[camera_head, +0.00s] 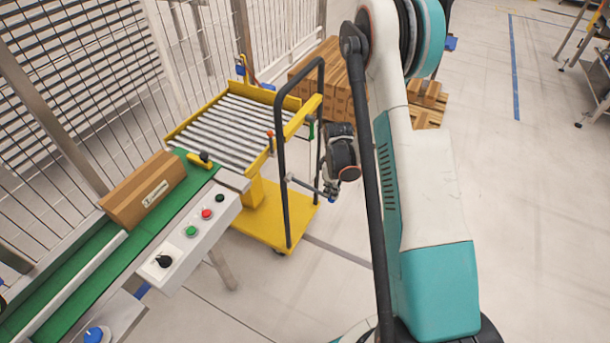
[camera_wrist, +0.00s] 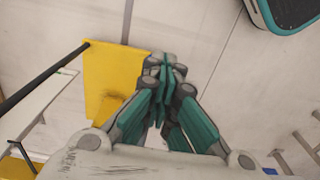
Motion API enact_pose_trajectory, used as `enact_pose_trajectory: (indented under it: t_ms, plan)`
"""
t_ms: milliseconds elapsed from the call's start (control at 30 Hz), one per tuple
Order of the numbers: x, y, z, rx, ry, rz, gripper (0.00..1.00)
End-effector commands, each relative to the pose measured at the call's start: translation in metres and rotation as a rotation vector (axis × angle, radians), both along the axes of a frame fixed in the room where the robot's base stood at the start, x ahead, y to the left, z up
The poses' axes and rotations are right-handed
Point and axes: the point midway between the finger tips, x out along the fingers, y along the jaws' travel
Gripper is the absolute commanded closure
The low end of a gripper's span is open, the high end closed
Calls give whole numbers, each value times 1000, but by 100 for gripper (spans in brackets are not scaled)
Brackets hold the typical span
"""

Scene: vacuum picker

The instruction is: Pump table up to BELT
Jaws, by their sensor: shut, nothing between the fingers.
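The yellow lift table has a grey roller top (camera_head: 235,125), a yellow column and a yellow base (camera_head: 275,222). A black push handle (camera_head: 282,170) rises from its right side. The near edge of the roller top is close to the end of the green belt (camera_head: 75,262); I cannot tell whether their heights match exactly. My gripper (camera_head: 328,193) is beside the push handle, low over the right side of the base. In the wrist view my gripper (camera_wrist: 163,68) has its fingers together and empty, beside a yellow part of the table (camera_wrist: 105,75). No pump pedal is clearly visible.
A cardboard box (camera_head: 145,190) lies on the belt. A control panel (camera_head: 190,240) with red, green and black buttons is at the belt's side. Wire fencing stands behind. Stacked boxes (camera_head: 335,80) are beyond the table.

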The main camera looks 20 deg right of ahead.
Motion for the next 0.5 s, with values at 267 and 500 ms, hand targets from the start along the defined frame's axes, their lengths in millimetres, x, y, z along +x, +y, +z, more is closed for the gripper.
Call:
enact_pose_trajectory:
  t_ms: [267, 500]
  plan:
    - [0, -1, 2, -2, -1, -1, 100]
    - [2, 0, 22, -2, -2, 0, 100]
